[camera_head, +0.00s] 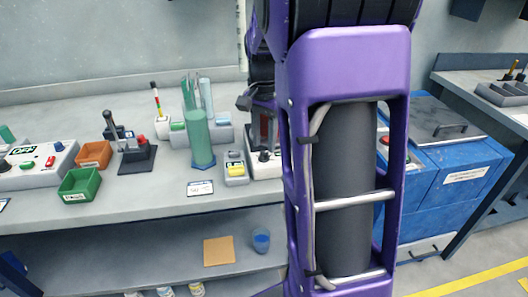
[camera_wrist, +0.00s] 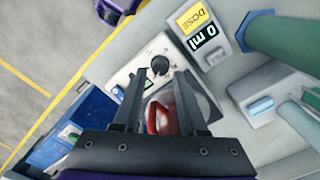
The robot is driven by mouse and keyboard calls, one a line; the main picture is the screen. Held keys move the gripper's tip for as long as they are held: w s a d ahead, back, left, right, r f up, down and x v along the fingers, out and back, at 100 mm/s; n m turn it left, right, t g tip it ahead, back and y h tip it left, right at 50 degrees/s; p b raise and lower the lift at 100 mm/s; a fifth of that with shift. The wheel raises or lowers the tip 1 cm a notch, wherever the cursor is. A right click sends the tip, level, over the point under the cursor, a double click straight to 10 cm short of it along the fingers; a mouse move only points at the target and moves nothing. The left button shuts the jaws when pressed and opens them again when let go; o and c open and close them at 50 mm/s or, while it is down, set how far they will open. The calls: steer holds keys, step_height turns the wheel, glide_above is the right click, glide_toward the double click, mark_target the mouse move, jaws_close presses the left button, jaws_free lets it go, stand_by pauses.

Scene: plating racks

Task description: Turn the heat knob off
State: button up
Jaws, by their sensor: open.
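The heat knob (camera_wrist: 160,65) is a small black knob on the pale front panel of a hot plate (camera_wrist: 135,75). In the head view the knob (camera_head: 264,156) shows just left of my arm, and the rest of the hot plate is mostly hidden. My gripper (camera_wrist: 160,78) is open, its two dark fingers pointing toward the panel. In the wrist view the knob appears between the fingertips; contact cannot be told. A glass vessel with red contents (camera_wrist: 163,115) appears between the fingers, partly hidden.
A dosing unit with a yellow button (camera_head: 235,169) stands just left of the hot plate. A tall green cylinder (camera_head: 200,135) stands further left. A blue cabinet (camera_head: 450,165) is on the right. Green (camera_head: 80,186) and orange (camera_head: 94,154) bins sit at the left.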

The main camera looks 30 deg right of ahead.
mark_target(264, 156)
steer(key=shift+f, duration=1.45)
steer(key=shift+c, duration=0.4)
jaws_close()
